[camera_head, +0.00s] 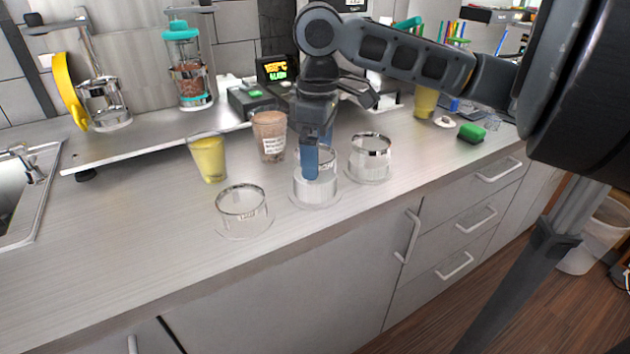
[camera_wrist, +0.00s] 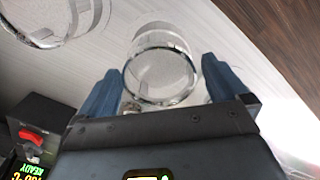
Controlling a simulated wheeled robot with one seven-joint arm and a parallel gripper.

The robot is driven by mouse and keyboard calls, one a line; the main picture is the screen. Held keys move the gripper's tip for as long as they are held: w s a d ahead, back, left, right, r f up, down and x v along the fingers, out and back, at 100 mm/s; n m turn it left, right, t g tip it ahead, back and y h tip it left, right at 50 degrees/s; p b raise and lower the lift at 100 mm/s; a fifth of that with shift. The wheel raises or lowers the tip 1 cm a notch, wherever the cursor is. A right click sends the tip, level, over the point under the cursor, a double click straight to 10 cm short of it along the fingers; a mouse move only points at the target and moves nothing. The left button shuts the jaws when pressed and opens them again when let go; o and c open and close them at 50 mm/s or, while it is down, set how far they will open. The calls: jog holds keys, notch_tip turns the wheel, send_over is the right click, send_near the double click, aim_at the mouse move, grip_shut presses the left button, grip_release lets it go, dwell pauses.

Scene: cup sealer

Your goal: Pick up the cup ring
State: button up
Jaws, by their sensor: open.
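Three clear cup rings with shiny metal-looking rims stand on the counter: a left one (camera_head: 243,214), a middle one (camera_head: 316,190) and a right one (camera_head: 370,160). My gripper (camera_head: 315,163) is over the middle ring, with its blue fingers pointing down at it. In the wrist view, my gripper (camera_wrist: 163,82) is open, with one blue finger at each side of a clear ring (camera_wrist: 160,72). I cannot tell whether the fingers touch it. Another ring (camera_wrist: 72,14) shows at the top left of the wrist view. The fingers hide part of the middle ring in the head view.
A yellow-filled cup (camera_head: 208,158) and a brown-filled cup (camera_head: 270,136) stand behind the rings. A machine with a lit display (camera_head: 277,70) is behind them. A green block (camera_head: 471,133) lies at the right. The counter's front edge runs close before the rings.

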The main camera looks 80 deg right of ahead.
aim_at(323, 193)
jog(key=shift+w+d+f+p, duration=0.1)
jog(key=shift+w+f+p, duration=0.1)
jog(key=shift+f, duration=1.35)
jog(key=shift+w+f+p, duration=0.1)
jog(key=shift+f+p, duration=0.05)
jog(key=shift+f, duration=1.4)
jog(key=c, duration=0.9)
jog(key=shift+r, duration=0.1)
jog(key=shift+c, duration=0.2)
